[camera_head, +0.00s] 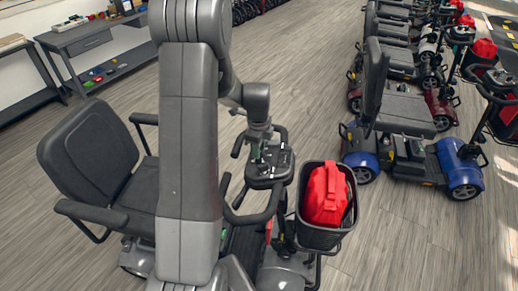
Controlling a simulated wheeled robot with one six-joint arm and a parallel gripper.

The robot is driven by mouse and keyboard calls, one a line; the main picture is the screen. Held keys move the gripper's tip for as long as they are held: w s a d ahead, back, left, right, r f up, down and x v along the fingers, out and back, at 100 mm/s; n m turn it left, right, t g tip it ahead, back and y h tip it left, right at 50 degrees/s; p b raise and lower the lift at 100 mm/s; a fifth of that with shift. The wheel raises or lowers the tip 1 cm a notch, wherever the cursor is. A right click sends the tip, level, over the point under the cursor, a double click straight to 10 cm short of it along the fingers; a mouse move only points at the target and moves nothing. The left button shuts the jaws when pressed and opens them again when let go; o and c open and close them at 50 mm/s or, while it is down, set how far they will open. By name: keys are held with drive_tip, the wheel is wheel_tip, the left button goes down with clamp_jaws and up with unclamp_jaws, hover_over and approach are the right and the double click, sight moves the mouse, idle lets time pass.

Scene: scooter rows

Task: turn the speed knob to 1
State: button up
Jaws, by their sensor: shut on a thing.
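My gripper (257,148) points down at the dark control panel (272,168) on the tiller of the nearest scooter, between its looped handlebars. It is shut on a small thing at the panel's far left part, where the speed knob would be. The knob itself is hidden by the fingers, and its pointer and the number 1 are too small to read. The scooter's black seat (92,150) is at the left, partly behind my arm.
A black basket (318,236) with a red bag (326,194) hangs at the tiller's front. A blue scooter (462,168) and a row of others stand at the right. A grey workbench (92,40) is at the back left. Open floor lies between.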

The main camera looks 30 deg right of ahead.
drive_tip(key=n, duration=0.2)
drive_tip(key=n+b, duration=0.1)
drive_tip(key=n, duration=0.1)
drive_tip(key=shift+w+g+y, duration=0.1)
drive_tip(key=shift+g+y, duration=0.2)
drive_tip(key=n, duration=0.5)
drive_tip(key=shift+w+d+g+b, duration=0.1)
drive_tip(key=shift+g+b, duration=0.2)
drive_tip(key=shift+b, duration=0.1)
drive_tip(key=n, duration=0.3)
drive_tip(key=shift+n, duration=0.3)
drive_tip(key=n+g, duration=0.1)
drive_tip(key=n, duration=0.3)
drive_tip(key=shift+w+b, duration=0.15)
drive_tip(key=shift+b, duration=0.25)
drive_tip(key=n, duration=0.4)
drive_tip(key=n+h, duration=0.1)
drive_tip(key=n, duration=0.3)
drive_tip(key=shift+n+g, duration=0.3)
drive_tip(key=n, duration=0.4)
drive_tip(key=shift+a+n+h, duration=0.25)
drive_tip(key=shift+n+h, duration=0.05)
drive_tip(key=shift+h, duration=0.1)
drive_tip(key=shift+n, duration=2.1)
drive_tip(key=shift+h, duration=0.3)
